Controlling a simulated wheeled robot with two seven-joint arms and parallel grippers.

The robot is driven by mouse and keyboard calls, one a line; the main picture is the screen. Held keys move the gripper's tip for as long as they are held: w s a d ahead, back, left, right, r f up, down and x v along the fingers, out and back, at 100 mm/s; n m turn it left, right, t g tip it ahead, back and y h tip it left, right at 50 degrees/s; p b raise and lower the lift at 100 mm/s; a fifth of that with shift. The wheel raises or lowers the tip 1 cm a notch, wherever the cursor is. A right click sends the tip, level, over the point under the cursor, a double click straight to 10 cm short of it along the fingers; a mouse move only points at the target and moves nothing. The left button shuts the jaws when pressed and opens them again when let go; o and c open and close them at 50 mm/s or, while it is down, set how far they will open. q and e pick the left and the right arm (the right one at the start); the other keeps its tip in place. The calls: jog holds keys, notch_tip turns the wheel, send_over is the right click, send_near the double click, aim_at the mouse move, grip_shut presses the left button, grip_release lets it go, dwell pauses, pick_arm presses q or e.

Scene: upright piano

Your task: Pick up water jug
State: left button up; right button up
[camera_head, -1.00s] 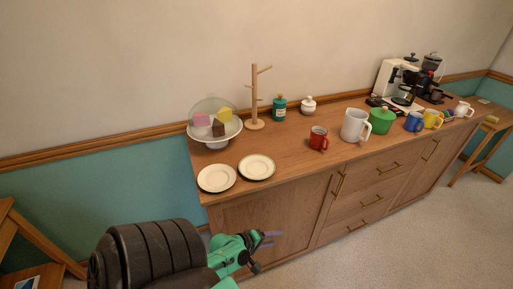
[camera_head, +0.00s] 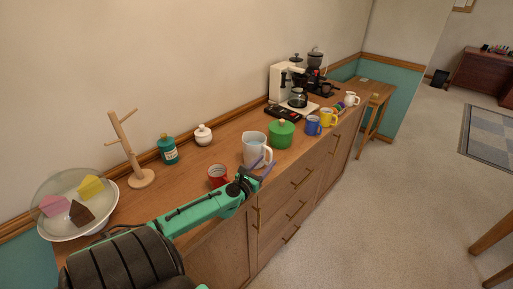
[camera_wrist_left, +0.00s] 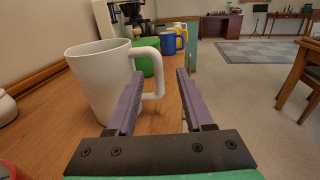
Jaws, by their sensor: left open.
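The water jug (camera_head: 254,150) is a white pitcher with a spout and a side handle, upright on the wooden sideboard. In the left wrist view the jug (camera_wrist_left: 98,83) stands close on the left, with its handle (camera_wrist_left: 153,72) toward the fingers. My left gripper (camera_head: 266,168) is open, in front of the jug at its handle side. In the wrist view its purple fingers (camera_wrist_left: 157,98) are spread, and the left one overlaps the handle area. I cannot tell whether they touch. My right gripper is not in view.
A red mug (camera_head: 217,176) stands left of the jug, close to my left arm. A green pot (camera_head: 281,134), a blue mug (camera_head: 313,125) and a yellow mug (camera_head: 328,117) stand to its right. A coffee machine (camera_head: 284,84) is behind. Open floor lies right of the sideboard.

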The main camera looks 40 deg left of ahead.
aim_at(270, 156)
pick_arm(q)
jog(key=w, duration=0.2)
jog(key=w+a, duration=0.1)
jog(key=w, duration=0.1)
jog(key=shift+a, duration=0.1)
jog(key=shift+w+f, duration=0.1)
jog(key=shift+w, duration=0.25)
jog(key=shift+s, duration=0.1)
jog(key=c, duration=0.7)
grip_shut()
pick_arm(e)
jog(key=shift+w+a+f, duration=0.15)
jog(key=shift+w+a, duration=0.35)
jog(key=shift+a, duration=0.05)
